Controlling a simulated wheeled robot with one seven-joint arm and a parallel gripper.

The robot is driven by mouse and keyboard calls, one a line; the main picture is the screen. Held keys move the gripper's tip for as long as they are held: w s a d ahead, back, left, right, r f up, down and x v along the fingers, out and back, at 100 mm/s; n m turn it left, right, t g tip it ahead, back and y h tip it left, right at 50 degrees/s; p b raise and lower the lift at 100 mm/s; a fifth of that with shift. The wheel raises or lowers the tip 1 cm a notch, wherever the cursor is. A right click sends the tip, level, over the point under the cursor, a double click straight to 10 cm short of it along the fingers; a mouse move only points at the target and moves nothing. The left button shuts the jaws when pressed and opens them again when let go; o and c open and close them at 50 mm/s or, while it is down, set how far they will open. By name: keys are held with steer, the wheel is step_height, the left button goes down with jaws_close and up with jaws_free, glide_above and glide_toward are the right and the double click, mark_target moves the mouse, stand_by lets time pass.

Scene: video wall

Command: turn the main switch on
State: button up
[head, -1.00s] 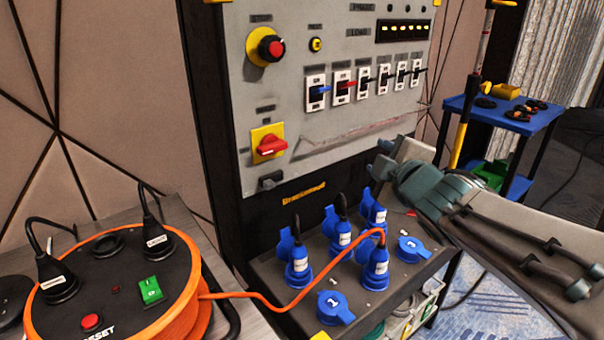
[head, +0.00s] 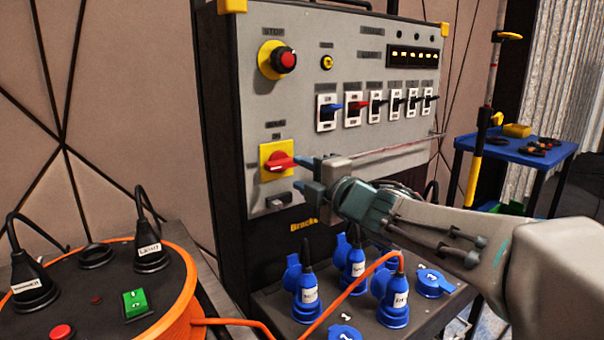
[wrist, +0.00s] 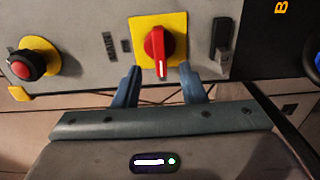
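The main switch (head: 281,162) is a red rotary handle on a yellow square plate (head: 268,150), low on the left of the grey panel. In the head view its handle lies roughly level. The red handle also shows in the wrist view (wrist: 158,50), between my fingertips and a little beyond them. My gripper (head: 303,172) is open, its two blue-grey fingers pointing at the switch from the right. In the wrist view my fingers (wrist: 160,80) stand apart on both sides of the handle. No contact with the handle is visible.
A red stop button on a yellow base (head: 277,60) is above the switch, and a row of small breakers (head: 375,107) is to its right. Blue plugs (head: 355,285) stand on the ledge below my arm. An orange cable reel (head: 165,300) is at lower left.

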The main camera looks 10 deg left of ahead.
mark_target(285, 166)
steer(key=shift+b+x, duration=0.35)
steer(key=shift+x, duration=2.4)
jaws_close()
